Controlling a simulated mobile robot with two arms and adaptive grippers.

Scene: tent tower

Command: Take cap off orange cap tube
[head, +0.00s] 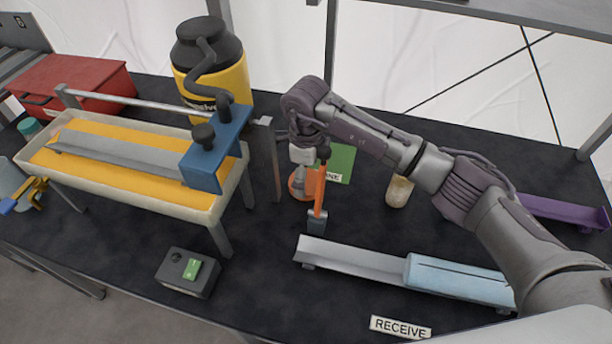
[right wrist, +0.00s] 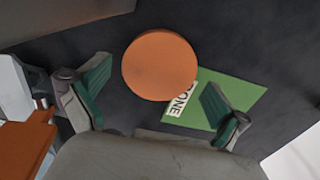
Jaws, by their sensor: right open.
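The orange cap (right wrist: 160,67) shows as a round disc in the right wrist view, seen from above. It lies between and slightly beyond the two green-padded fingers of my right gripper (right wrist: 158,98), which are spread apart and do not appear to touch it. In the head view the orange-capped tube (head: 298,184) stands on the dark table, partly hidden by my right gripper (head: 304,158) just above it. The tube's body is mostly hidden. My left gripper is not in view.
A green DONE mat (head: 338,163) lies beside the tube. An orange bar (head: 319,192) with a grey end is close in front. A metal channel (head: 345,258), yellow-filled trough (head: 120,160), pale jar (head: 398,191) and grey button box (head: 187,272) stand around.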

